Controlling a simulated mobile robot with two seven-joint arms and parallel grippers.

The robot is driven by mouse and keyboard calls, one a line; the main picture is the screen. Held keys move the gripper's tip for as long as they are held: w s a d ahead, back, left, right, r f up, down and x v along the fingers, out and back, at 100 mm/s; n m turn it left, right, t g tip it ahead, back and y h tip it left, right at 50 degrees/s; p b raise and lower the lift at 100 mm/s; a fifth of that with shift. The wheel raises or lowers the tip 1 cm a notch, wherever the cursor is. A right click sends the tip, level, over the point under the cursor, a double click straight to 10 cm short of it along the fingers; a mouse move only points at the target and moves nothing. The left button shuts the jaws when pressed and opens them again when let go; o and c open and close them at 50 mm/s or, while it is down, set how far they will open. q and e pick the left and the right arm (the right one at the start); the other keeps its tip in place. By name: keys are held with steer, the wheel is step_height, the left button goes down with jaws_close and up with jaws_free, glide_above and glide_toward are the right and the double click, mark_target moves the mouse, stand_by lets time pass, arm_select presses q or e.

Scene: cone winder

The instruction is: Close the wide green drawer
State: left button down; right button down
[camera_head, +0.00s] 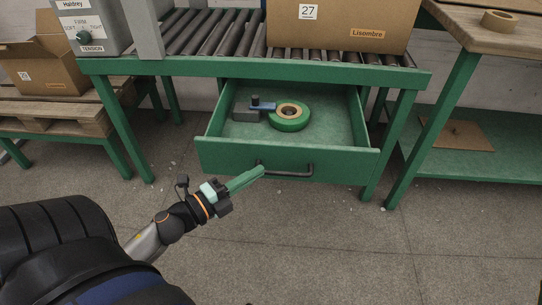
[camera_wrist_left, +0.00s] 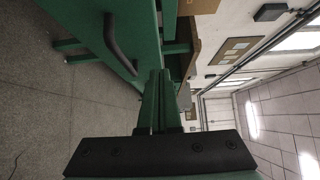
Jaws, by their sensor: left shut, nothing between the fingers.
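The wide green drawer (camera_head: 225,157) is pulled out under the roller table, its front panel facing me. A dark bar handle (camera_head: 290,172) runs across the middle of its front; the handle also shows in the left wrist view (camera_wrist_left: 117,45). Inside the drawer lie a green tape roll (camera_head: 290,122) and a blue and black tool (camera_head: 256,108). My left gripper (camera_head: 262,171) is shut and empty, its green fingertips at the left end of the handle. I cannot tell whether they touch the drawer front. In the left wrist view the fingers (camera_wrist_left: 160,95) point toward the drawer. My right gripper is not in view.
The green roller table (camera_head: 250,66) bears a cardboard box (camera_head: 338,28) and a grey control box (camera_head: 95,25). A pallet bench (camera_head: 50,112) stands at left, a workbench (camera_head: 490,30) with a lower shelf at right. The floor before the drawer is clear.

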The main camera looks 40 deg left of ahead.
mark_target(282, 146)
arm_select(q)
steer(key=w, duration=0.4)
steer(key=w+b, duration=0.1)
steer(key=w, duration=0.1)
steer(key=shift+w+a+f, duration=0.1)
steer(key=shift+w+a, duration=0.15)
steer(key=shift+w, duration=0.1)
steer(key=shift+w+a, duration=0.3)
steer(key=shift+w, duration=0.2)
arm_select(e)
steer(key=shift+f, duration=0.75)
